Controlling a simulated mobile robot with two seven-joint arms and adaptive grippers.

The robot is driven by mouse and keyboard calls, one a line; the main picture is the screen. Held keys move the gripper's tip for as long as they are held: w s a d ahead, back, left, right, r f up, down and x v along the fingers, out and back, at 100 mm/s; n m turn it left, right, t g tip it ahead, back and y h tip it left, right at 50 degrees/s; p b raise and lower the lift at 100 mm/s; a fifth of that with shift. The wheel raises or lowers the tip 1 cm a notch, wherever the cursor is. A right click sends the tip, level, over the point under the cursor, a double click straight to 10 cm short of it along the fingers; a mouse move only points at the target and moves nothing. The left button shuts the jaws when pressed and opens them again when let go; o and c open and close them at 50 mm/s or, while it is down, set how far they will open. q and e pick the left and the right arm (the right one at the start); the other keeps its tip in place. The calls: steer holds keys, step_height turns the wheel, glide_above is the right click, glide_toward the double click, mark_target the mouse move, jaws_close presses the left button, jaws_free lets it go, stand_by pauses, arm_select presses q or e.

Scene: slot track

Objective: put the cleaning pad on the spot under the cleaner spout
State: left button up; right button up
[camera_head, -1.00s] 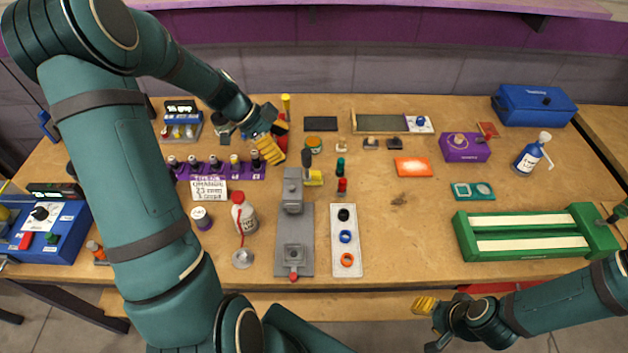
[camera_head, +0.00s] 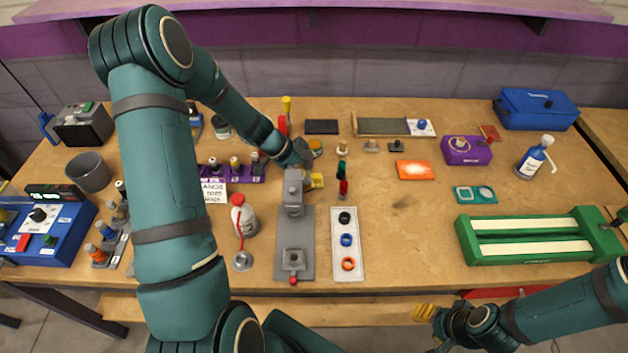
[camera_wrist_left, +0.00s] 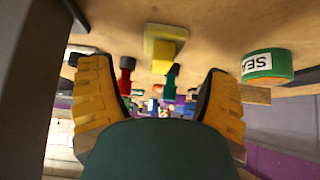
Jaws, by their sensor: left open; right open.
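A yellow block on a paler yellow base, which looks like the cleaning pad (camera_head: 317,181), sits on the bench beside the grey press; it also shows in the left wrist view (camera_wrist_left: 165,50). My left gripper (camera_head: 305,157) is close by at its far side, open and empty, its yellow fingers (camera_wrist_left: 165,105) spread with the block ahead between them. A white bottle with red cap and thin red tube (camera_head: 243,215), apparently the cleaner, has a round grey disc (camera_head: 242,261) below the tube. My right gripper (camera_head: 424,313) is open and empty off the front edge.
The grey press (camera_head: 293,245) stands between bottle and block. A white ring board (camera_head: 347,265) is in front.

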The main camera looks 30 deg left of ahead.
arm_select(q)
steer(key=shift+x, duration=1.15)
jaws_close()
steer(key=shift+r, duration=0.1)
